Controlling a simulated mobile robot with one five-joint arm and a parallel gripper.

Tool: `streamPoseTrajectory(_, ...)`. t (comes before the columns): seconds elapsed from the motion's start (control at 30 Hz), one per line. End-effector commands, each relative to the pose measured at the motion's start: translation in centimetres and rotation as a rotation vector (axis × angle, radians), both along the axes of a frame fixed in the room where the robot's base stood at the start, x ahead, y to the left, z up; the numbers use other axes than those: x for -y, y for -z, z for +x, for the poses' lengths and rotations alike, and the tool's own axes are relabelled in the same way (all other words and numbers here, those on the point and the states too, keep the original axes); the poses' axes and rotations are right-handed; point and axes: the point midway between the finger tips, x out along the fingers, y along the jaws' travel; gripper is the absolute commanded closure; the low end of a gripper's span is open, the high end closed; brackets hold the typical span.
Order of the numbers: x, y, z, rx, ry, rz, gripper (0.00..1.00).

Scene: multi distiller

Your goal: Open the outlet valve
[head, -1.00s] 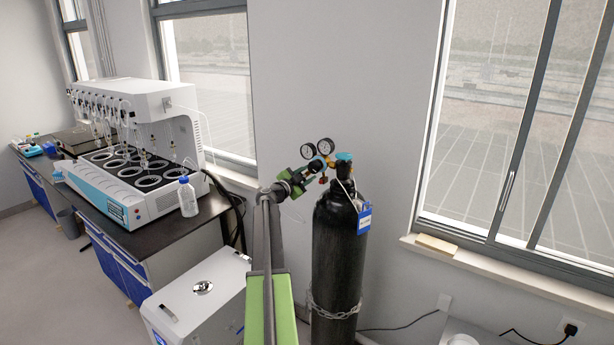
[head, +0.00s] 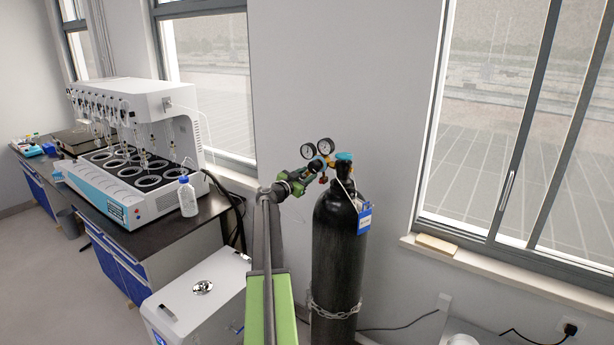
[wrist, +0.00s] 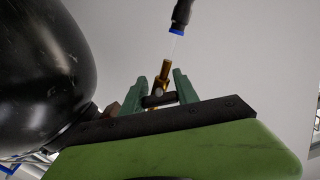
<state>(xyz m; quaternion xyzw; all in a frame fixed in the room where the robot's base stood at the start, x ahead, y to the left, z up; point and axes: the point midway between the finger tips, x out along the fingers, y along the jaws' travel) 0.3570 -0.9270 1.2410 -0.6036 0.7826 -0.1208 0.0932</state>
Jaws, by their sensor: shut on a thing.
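The black gas cylinder (head: 340,255) stands upright against the wall, with a regulator with two gauges (head: 308,151) at its top. My gripper (head: 314,170) is at the left side of the regulator. In the wrist view, my gripper's two green fingers (wrist: 161,94) stand on either side of a small black part with a brass fitting (wrist: 164,72), and it is shut on this part, which I take to be the outlet valve. The fingers hide some of it. The cylinder's dark side (wrist: 45,65) fills the left of the wrist view.
A black hose end with a blue ring (wrist: 180,18) is above the brass fitting. A blue tag (head: 364,218) hangs on the cylinder and a chain (head: 335,312) circles it. The distiller (head: 150,165) and a bottle (head: 187,197) stand on the bench at left.

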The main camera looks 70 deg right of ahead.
Motion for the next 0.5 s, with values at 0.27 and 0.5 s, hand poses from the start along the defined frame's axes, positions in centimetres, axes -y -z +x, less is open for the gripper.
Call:
streamPoseTrajectory(0.27,0.08,-0.07,-0.18,-0.062,0.003,0.015,1.00)
streamPoseTrajectory(0.5,0.08,-0.07,-0.20,-0.067,0.003,0.017,1.00)
